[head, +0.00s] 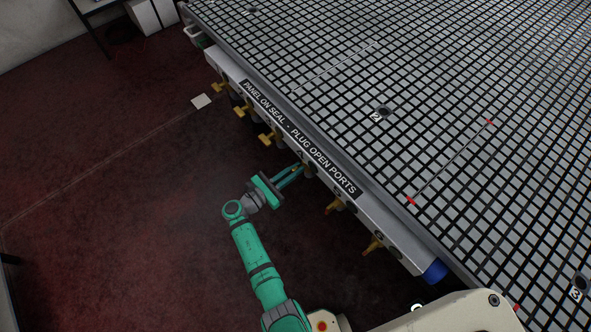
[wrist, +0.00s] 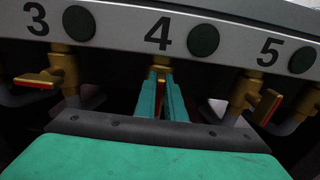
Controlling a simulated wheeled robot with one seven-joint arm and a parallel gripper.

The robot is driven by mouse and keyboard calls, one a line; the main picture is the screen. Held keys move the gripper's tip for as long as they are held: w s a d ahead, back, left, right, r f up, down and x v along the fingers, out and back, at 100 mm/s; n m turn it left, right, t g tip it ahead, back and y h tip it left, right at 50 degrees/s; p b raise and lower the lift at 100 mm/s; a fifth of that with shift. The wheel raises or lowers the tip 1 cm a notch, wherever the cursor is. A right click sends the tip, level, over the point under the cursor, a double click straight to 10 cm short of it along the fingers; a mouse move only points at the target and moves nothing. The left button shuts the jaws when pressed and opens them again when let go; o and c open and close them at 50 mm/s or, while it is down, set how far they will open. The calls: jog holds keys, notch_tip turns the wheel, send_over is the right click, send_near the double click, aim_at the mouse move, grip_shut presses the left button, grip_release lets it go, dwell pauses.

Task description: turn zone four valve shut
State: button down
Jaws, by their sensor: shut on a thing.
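The zone four valve (wrist: 161,62) is a brass valve under the number 4 on the table's front rail. In the wrist view my gripper (wrist: 161,84) has its two green fingers closed on this valve's handle, and a sliver of brass shows between them. The fingers hide most of the handle, so its exact angle is hard to tell. In the head view my gripper (head: 299,170) reaches to the rail from the lower left, and the valve there is mostly hidden by the fingers.
The zone three valve (wrist: 42,79) is left of my gripper and the zone five valve (wrist: 266,106) is right, both with red-edged brass handles. More brass valves (head: 241,111) line the rail. The grid table (head: 440,90) rises behind.

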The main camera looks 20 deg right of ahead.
jog(key=shift+m, duration=0.3)
jog(key=m, duration=0.3)
jog(key=shift+s+m, duration=0.2)
jog(key=shift+m, duration=0.2)
jog(key=m, duration=0.6)
jog(key=s+f+m, duration=0.1)
jog(key=m, duration=0.2)
jog(key=shift+d, duration=0.15)
jog(key=shift+f+m, duration=0.15)
jog(key=shift+m, duration=0.95)
jog(key=shift+f+m, duration=0.1)
jog(key=shift+m, duration=1)
jog(key=c, duration=1.8)
grip_release()
jog(key=shift+c, duration=0.2)
